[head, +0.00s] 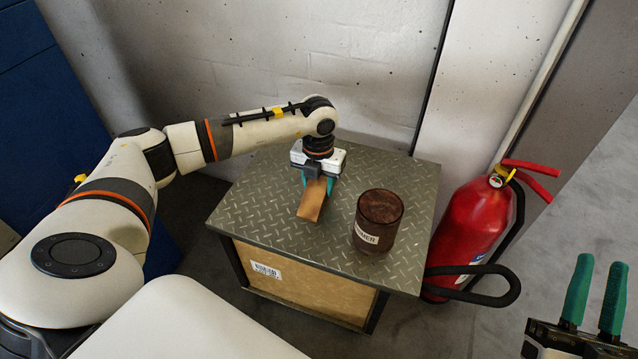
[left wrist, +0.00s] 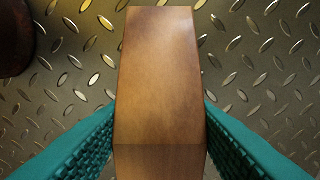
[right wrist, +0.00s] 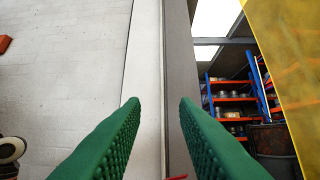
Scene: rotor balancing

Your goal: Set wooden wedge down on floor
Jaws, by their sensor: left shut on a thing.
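The wooden wedge (head: 312,201) is an orange-brown tapered block over the metal tread-plate top of a low stand. My left gripper (head: 317,183) is shut on it, with one teal finger on each side. In the left wrist view the wedge (left wrist: 160,80) fills the middle between the fingers, above the tread plate. I cannot tell whether the wedge touches the plate. My right gripper (head: 592,295) is at the lower right of the head view, empty, its green fingers apart. The right wrist view also shows a gap between them (right wrist: 160,110). The floor (head: 455,335) shows grey around the stand.
A rusty brown can (head: 379,218) with a label stands on the stand's top (head: 270,235), right of the wedge. A red fire extinguisher (head: 470,230) with a black hose stands right of the stand. A concrete wall (head: 300,60) is behind. Floor at the right is open.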

